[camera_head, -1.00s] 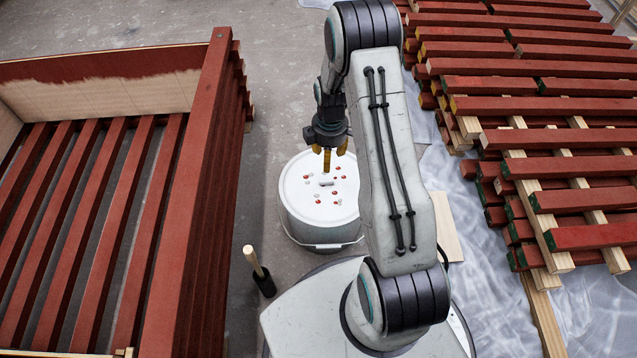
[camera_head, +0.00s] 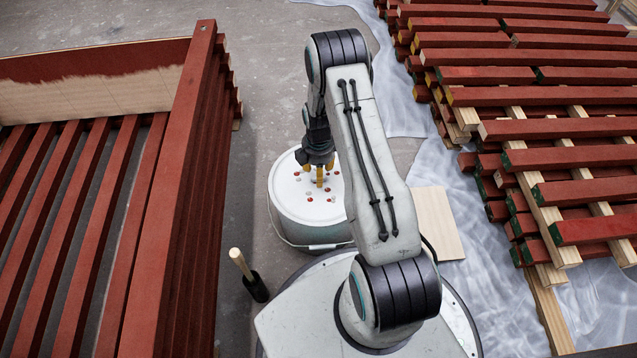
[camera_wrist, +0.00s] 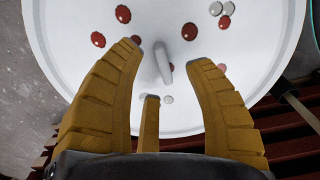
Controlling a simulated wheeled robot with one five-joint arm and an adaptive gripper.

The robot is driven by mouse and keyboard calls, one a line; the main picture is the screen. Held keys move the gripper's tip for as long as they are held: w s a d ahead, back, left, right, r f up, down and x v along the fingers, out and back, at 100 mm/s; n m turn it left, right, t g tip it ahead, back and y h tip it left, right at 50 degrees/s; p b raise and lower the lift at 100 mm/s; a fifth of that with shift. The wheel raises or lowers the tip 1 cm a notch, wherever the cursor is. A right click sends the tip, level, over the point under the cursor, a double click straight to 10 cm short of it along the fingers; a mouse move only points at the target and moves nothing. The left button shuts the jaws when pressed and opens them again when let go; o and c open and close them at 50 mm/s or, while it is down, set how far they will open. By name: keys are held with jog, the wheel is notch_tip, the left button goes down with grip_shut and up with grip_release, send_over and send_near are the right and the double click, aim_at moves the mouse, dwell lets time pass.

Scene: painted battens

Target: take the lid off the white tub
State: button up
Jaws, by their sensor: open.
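The white tub (camera_head: 288,225) stands on the concrete floor in front of my base. Its round white lid (camera_head: 325,210) is on it, with red and pale spots; the lid also fills the upper wrist view (camera_wrist: 80,62). A small upright grey handle (camera_wrist: 163,62) stands at the lid's middle in the wrist view; in the head view my fingers hide it. My gripper (camera_head: 318,183) is open, its yellow fingers pointing down over the lid. In the wrist view the fingertips (camera_wrist: 163,66) are spread around the handle's sides, apart from it. I cannot tell their exact height above the lid.
A brush with a wooden handle (camera_head: 241,265) stands left of my base. Red-painted slatted panels (camera_head: 180,200) rise at the left. Stacked red battens (camera_head: 560,97) lie on plastic sheeting at the right. A plywood board (camera_head: 436,220) lies right of my arm.

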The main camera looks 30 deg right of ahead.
notch_tip(320, 180, down, 2)
jog(key=shift+f, duration=0.15)
jog(key=shift+c, duration=0.4)
grip_shut()
